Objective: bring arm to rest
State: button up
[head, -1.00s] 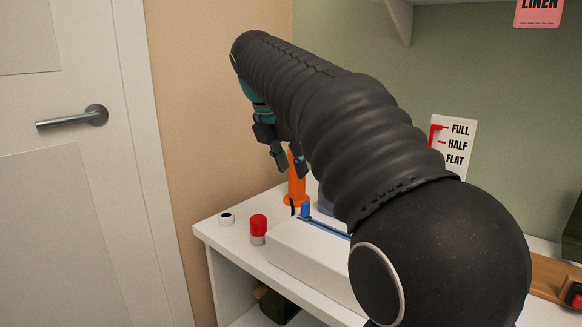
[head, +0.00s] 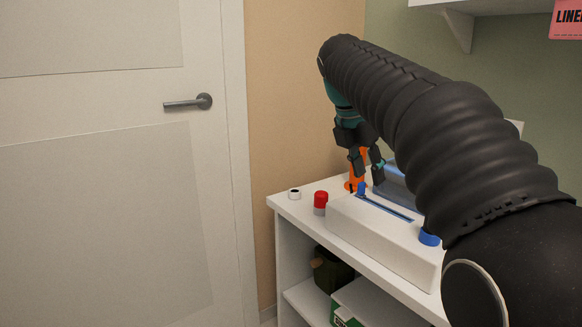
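My arm (head: 465,145) reaches from the lower right up and back over a white shelf unit, then bends down. My gripper (head: 367,173) hangs at its end, fingers pointing down and apart, with nothing seen held between them. An orange object (head: 351,186) on the shelf top shows behind the left finger and is partly hidden. I cannot tell how far the fingertips are from it or from the shelf top.
On the shelf top are a white box (head: 375,235) with a blue slot, a red-capped can (head: 320,200), a small white roll (head: 294,193) and a blue knob (head: 429,237). A dark green container (head: 330,270) sits below. A closed door (head: 110,160) is at left.

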notch_tip(320, 180, down, 11)
jog(key=s+a+m+y, duration=0.2)
jog(key=m, duration=1.2)
jog(key=s+d+f+m+t+y, duration=0.1)
jog(key=s+f+m, duration=0.4)
jog(key=s, duration=0.7)
jog(key=s+d+f+m+t, duration=0.1)
jog(key=s+d+f+m, duration=0.1)
jog(key=s+f+m, duration=0.4)
jog(key=shift+s+t+y, duration=0.4)
jog(key=shift+s, duration=2.45)
